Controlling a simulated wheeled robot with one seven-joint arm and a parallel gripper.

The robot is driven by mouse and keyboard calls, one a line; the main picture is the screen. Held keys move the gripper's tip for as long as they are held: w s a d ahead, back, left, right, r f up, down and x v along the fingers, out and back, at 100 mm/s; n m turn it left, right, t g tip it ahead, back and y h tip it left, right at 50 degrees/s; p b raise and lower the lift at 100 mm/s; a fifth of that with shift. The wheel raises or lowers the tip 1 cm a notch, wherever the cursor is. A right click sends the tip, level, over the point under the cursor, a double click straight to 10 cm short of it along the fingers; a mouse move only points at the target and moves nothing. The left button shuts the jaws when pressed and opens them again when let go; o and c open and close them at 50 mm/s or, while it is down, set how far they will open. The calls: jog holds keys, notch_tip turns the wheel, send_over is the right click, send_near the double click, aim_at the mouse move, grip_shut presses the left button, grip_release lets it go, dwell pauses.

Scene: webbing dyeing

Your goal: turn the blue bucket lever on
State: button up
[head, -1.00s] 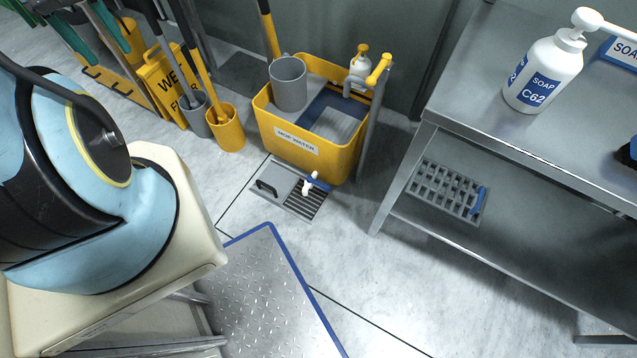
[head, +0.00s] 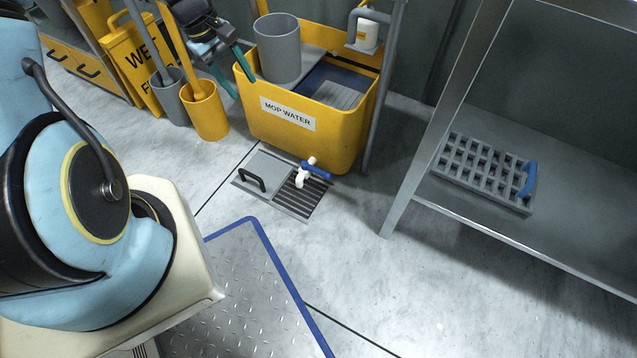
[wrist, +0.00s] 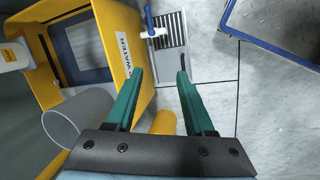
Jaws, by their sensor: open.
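The yellow mop-water bucket (head: 330,137) stands on the floor in the head view. A small white tap (head: 303,178) with a blue lever (head: 317,169) sits low at its front, above a floor grate. The wrist view shows the blue lever (wrist: 149,17) and white tap (wrist: 153,33) near the top, beyond my fingertips. My gripper (head: 240,83), with green fingers, is open and empty at the bucket's upper left side in the head view. In the wrist view my open gripper (wrist: 160,74) points toward the grate area, apart from the lever.
A grey cylinder (head: 278,50) stands in the bucket. Grey and yellow pots (head: 207,115) with handles and a yellow wet-floor sign (head: 138,62) stand left. A steel table (head: 420,165) is at right, with a grey rack (head: 480,170) on its shelf. Floor before the grate (head: 302,200) is clear.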

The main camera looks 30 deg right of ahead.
aim_at(321, 172)
jog(key=s+d+f+n+b, duration=0.1)
jog(key=d+f+b, duration=0.4)
jog(key=f, duration=0.7)
jog(key=s+d+f+n+g+b, duration=0.1)
jog(key=s+d+f+b, duration=0.3)
jog(key=f+b, duration=0.4)
jog(key=s+d+f+n+h+b, duration=0.1)
jog(key=d+f+b, duration=0.5)
jog(key=f, duration=0.9)
jog(key=shift+s+d+f+g+b, duration=0.1)
jog(key=shift+s+f+g+b, duration=0.1)
jog(key=shift+s, duration=0.25)
jog(key=shift+s+d+f+g+b, duration=0.1)
jog(key=shift+s+f+g, duration=0.1)
jog(key=shift+s, duration=0.2)
grip_shut()
